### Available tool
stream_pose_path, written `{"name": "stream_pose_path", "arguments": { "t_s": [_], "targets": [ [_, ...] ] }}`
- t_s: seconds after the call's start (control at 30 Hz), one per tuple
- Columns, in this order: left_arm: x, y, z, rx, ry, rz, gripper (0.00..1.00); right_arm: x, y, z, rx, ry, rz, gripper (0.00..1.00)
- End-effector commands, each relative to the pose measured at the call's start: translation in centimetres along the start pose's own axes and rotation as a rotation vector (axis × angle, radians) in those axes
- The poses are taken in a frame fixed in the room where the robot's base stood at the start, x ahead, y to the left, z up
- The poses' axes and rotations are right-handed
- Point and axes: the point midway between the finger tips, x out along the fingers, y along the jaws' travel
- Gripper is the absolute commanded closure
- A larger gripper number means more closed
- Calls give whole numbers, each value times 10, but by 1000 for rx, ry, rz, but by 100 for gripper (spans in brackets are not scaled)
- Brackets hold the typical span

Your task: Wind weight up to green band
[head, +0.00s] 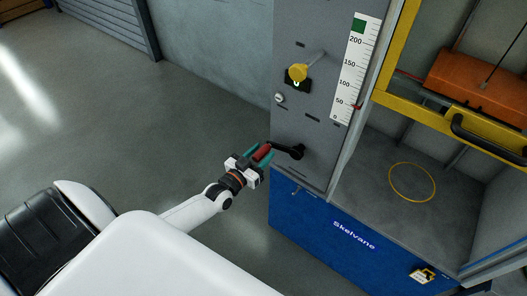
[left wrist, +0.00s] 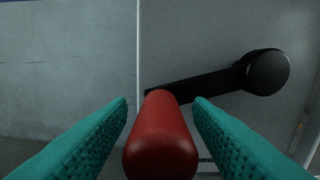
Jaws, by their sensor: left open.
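A crank with a black arm (head: 284,147) and a red grip (head: 263,152) sits on the front of the grey machine panel. My left gripper (head: 258,158) has its teal fingers open on either side of the red grip. In the left wrist view the red grip (left wrist: 160,145) lies between the fingers, with a visible gap on both sides. The black arm runs right to its round hub (left wrist: 267,72). An orange weight (head: 478,86) hangs on a thin cable in the bay. The scale (head: 354,75) has a green band (head: 359,25) above 200; a red pointer (head: 357,107) stands near 50. My right gripper is out of view.
A yellow-framed guard with a black handle (head: 486,138) crosses the bay at the right. A yellow ring (head: 412,182) marks the bay floor. Open floor lies left of the machine.

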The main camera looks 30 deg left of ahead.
Motion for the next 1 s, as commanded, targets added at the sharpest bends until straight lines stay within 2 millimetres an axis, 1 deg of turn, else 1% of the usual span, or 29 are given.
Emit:
{"name": "stream_pose_path", "arguments": {
  "t_s": [0.03,0.17,0.43,0.47,0.5,0.73,1.0],
  "targets": [
    [6,0,0,0,-1,0,54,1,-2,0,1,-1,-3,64],
    [13,0,0,1,0,0,54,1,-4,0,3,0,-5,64],
    [14,0,0,1,1,0,54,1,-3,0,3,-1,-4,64],
    [14,0,0,1,1,0,55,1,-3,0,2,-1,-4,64],
    [14,0,0,1,1,0,62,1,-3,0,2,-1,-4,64],
    [14,0,0,1,1,0,99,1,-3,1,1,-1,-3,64],
    [14,0,2,8,0,0,100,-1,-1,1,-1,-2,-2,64]
  ]
}}
